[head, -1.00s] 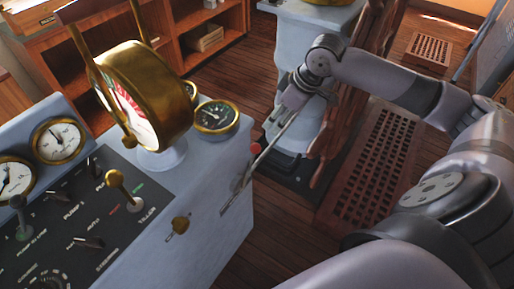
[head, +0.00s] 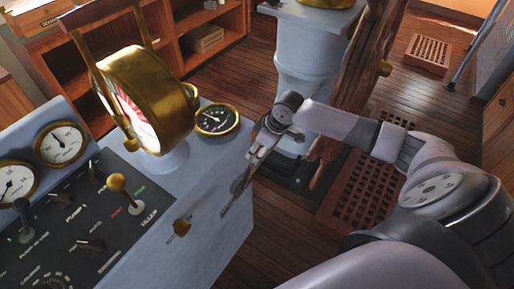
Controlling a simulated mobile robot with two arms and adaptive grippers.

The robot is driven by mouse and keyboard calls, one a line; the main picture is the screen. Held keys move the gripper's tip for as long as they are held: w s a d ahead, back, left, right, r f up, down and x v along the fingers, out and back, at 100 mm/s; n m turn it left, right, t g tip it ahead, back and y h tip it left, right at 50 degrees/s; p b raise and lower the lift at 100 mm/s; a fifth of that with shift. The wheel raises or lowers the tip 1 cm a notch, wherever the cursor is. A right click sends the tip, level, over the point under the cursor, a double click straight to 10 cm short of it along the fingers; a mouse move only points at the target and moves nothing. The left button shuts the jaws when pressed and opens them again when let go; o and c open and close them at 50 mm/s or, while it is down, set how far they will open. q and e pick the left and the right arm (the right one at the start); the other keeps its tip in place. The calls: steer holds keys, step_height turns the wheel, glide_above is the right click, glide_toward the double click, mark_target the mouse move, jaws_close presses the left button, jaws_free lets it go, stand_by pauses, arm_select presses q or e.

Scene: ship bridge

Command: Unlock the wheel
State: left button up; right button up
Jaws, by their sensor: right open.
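The wooden wheel (head: 364,82) stands nearly edge-on beside its pale pedestal (head: 305,62). A brass hub piece shows at its right. A thin grey lever or slotted bar (head: 236,192) runs along the right side of the blue-grey console. My right gripper (head: 251,160) is open at the upper end of this bar, beside the console edge. The red knob seen there earlier is now hidden. I cannot tell whether the fingers touch it. My left gripper is out of view.
Wooden shelves stand behind.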

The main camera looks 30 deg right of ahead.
steer(key=shift+w+a+f, duration=0.1)
steer(key=shift+w+f, duration=0.05)
steer(key=shift+f, duration=0.25)
steer(key=shift+c, duration=0.2)
jaws_close()
stand_by(0.5)
